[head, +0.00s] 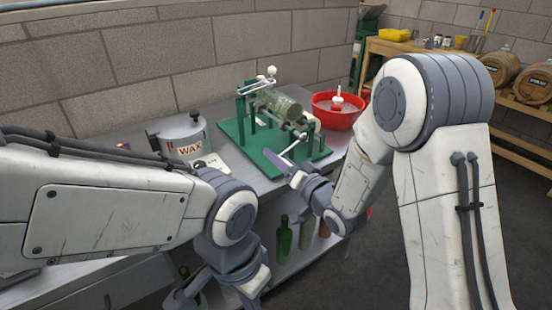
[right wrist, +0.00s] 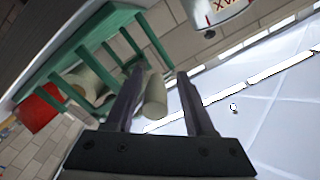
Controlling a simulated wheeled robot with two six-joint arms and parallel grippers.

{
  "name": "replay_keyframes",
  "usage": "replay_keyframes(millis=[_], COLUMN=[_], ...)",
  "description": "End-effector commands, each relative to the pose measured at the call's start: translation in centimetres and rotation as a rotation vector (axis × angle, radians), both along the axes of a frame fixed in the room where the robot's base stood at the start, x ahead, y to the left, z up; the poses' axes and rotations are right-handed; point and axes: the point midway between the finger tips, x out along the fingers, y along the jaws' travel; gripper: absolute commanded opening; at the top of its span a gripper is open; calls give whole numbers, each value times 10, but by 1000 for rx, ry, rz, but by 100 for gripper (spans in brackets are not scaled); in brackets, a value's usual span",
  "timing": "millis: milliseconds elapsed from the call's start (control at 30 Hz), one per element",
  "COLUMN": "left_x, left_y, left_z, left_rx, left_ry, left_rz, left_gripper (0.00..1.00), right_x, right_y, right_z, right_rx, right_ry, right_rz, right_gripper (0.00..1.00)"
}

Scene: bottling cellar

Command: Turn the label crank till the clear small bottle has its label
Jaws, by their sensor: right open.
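The green label machine (head: 246,133) stands on the metal bench, with the clear small bottle (head: 280,104) lying across its top. I cannot make out a label on the bottle. The label crank (head: 293,144) is a thin metal arm at the machine's front right. My right gripper (head: 287,162) is at the crank's outer end. In the right wrist view its jaws (right wrist: 164,98) are open, and a pale cylinder (right wrist: 155,97), apparently the crank's handle, shows between them; contact is unclear. My left gripper (head: 218,298) hangs low at the bottom edge, its fingertips not clearly visible.
A wax pot (head: 183,137) stands left of the machine and a red basin (head: 337,112) right of it. Green bottles (head: 284,240) stand on the shelf below the bench. A wooden table (head: 430,52) and barrels (head: 535,82) are at the back right.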

Motion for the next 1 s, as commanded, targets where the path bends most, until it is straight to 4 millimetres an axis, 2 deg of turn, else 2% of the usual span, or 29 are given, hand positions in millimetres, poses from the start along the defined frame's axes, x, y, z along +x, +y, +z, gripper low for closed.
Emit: replay_keyframes(millis=[133,400,433,567,1000], left_x=[0,0,0,0,0], left_y=[0,0,0,0,0], left_z=[2,1,1,1,1], left_rx=[0,1,1,1,1], left_ry=[0,1,1,1,1], left_rz=[0,0,0,0,0], left_gripper=[0,0,0,0,0], right_x=[8,9,9,9,9], right_y=[7,7,7,7,7], right_z=[0,-1,-1,-1,0], right_rx=[1,0,0,0,-1], right_ry=[1,1,1,1,-1], right_rz=[1,1,1,1,2], right_gripper=[54,54,50,1,0])
